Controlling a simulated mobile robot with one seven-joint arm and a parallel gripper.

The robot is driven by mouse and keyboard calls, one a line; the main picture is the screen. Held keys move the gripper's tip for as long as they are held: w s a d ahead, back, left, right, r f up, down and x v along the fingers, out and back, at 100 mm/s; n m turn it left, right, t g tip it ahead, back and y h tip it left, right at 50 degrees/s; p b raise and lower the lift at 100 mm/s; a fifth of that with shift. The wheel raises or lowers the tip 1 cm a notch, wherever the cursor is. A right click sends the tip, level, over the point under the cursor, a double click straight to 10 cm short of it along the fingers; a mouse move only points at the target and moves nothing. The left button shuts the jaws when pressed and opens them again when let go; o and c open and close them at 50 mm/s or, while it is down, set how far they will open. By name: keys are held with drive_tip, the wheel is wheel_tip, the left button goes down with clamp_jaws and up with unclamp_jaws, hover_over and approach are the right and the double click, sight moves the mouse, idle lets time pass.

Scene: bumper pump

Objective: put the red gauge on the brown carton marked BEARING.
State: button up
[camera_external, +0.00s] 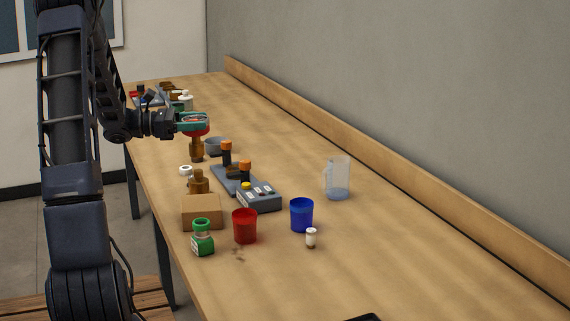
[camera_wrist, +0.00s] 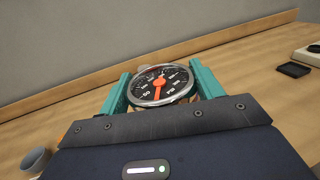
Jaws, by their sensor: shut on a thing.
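The red gauge (camera_external: 198,132) is held in my gripper (camera_external: 194,120) above the left side of the bench. In the wrist view its round black dial (camera_wrist: 150,84) with an orange pointer sits between the two teal fingers, which are shut on it. A brown piece shows directly below it; I cannot tell whether it is the gauge's stem or a separate thing behind. The brown carton (camera_external: 201,213) stands on the bench near the left edge, nearer the camera than my gripper. No lettering on it is readable.
A brown bottle (camera_external: 199,183) stands behind the carton. A green-labelled jar (camera_external: 203,240) and red cup (camera_external: 245,227) stand in front. A grey device (camera_external: 258,198) is to the right, then a blue cup (camera_external: 302,216) and clear jug (camera_external: 338,180). The bench's right side is mostly clear.

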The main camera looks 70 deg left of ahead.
wheel_tip(320, 180, down, 14)
drive_tip(key=shift+r, duration=0.2)
idle(0.4)
drive_tip(key=shift+f, duration=0.15)
drive_tip(key=o, duration=1.3)
drive_tip(key=v, duration=1.2)
drive_tip(key=shift+r, duration=0.2)
